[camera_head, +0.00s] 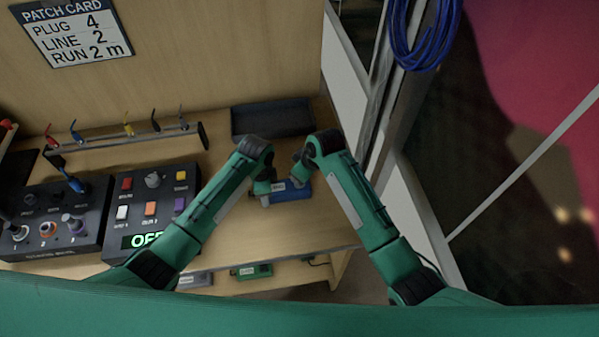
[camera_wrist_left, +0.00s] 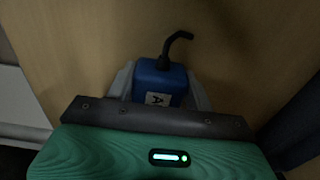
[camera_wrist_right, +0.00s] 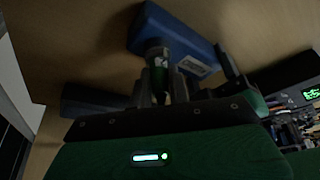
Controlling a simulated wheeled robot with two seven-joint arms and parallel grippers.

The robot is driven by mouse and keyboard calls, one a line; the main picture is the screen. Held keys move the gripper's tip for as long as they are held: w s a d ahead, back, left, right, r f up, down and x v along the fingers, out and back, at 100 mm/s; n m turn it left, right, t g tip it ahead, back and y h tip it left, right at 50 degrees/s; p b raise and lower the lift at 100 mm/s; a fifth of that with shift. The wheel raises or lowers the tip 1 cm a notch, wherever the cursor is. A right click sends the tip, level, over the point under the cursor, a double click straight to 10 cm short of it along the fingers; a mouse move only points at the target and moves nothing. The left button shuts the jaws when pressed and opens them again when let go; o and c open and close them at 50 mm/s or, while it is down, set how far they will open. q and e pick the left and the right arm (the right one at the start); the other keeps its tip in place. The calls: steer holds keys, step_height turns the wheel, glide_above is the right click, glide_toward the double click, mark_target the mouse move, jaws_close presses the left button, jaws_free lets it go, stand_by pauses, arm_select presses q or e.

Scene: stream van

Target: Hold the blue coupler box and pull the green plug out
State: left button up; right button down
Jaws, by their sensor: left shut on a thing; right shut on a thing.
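The blue coupler box (camera_head: 291,191) lies on the wooden desk between my two arms in the head view. My left gripper (camera_head: 264,199) is shut on one end of it; in the left wrist view the blue box (camera_wrist_left: 160,82) sits between the fingers, with a label marked A and a black cable at its far end. My right gripper (camera_wrist_right: 160,90) is shut on the green plug (camera_wrist_right: 158,56), a dark cylinder with green marks that meets the side of the blue box (camera_wrist_right: 188,40). Whether the plug is fully seated is hidden.
A dark tray (camera_head: 272,118) lies behind the box. Left are a control panel (camera_head: 150,205) with an OFF display, a knob panel (camera_head: 50,218) and a rack of coloured leads (camera_head: 125,138). A patch card (camera_head: 72,33) is on the wall. Blue cable coils (camera_head: 425,40) hang at the right.

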steer(key=shift+r, duration=1.55)
steer(key=shift+r, duration=1.45)
arm_select(q)
steer(key=o, duration=1.2)
steer(key=shift+o, duration=0.2)
step_height(320, 180, up, 12)
arm_select(e)
steer(key=shift+f, duration=0.1)
